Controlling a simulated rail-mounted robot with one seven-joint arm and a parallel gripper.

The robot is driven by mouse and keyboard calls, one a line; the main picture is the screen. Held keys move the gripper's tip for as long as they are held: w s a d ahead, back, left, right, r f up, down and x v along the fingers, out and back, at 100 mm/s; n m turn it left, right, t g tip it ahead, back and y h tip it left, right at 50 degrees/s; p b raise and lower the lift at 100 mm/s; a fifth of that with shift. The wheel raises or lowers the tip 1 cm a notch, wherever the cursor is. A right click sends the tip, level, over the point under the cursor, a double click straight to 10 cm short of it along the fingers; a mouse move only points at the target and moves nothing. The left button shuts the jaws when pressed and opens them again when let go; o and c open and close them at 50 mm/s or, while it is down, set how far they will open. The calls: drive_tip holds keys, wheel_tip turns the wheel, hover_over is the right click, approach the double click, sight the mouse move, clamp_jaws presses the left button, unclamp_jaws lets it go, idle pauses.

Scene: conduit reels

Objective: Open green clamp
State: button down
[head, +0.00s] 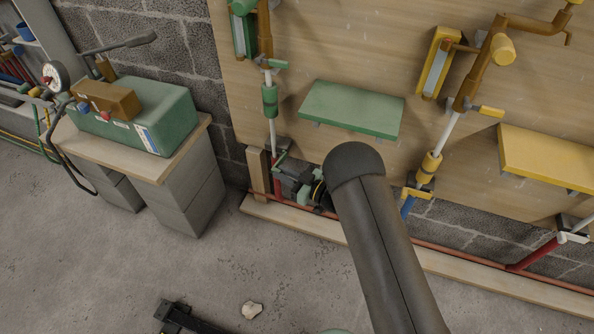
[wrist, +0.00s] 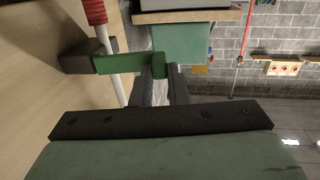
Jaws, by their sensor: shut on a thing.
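The green clamp has a green lever (wrist: 122,62) that sticks out from a dark clamp body (wrist: 85,56) beside a white pipe (wrist: 113,75) in the wrist view. My gripper (wrist: 160,78) is shut on the free end of this lever, its dark fingers on either side. In the head view the green lever (head: 281,161) shows low on the board, at the bottom of the green column. My gripper (head: 297,182) is close against it there, and my arm partly covers that area. The jaw contact is small and partly hidden in the head view.
A green shelf (head: 350,109) juts from the board above the clamp. A yellow clamp column (head: 432,160) and yellow shelf (head: 545,160) stand to the right. A bench with a green machine (head: 150,115) is at the left. The floor (head: 130,260) in front is mostly clear.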

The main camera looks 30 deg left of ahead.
drive_tip(key=shift+w+d+r+n+g+h+b, duration=0.15)
drive_tip(key=shift+w+d+n+g+b, duration=0.2)
drive_tip(key=shift+n+g, duration=0.4)
drive_tip(key=shift+w+d+f+n+g+h+b, duration=0.15)
drive_tip(key=shift+w+d+n+g+b, duration=0.2)
drive_tip(key=shift+g, duration=0.7)
drive_tip(key=shift+r, duration=0.15)
drive_tip(key=shift+a, duration=0.1)
drive_tip(key=c, duration=1.4)
unclamp_jaws()
drive_tip(key=p+v, duration=0.2)
drive_tip(key=v, duration=0.5)
drive_tip(key=shift+d, duration=0.25)
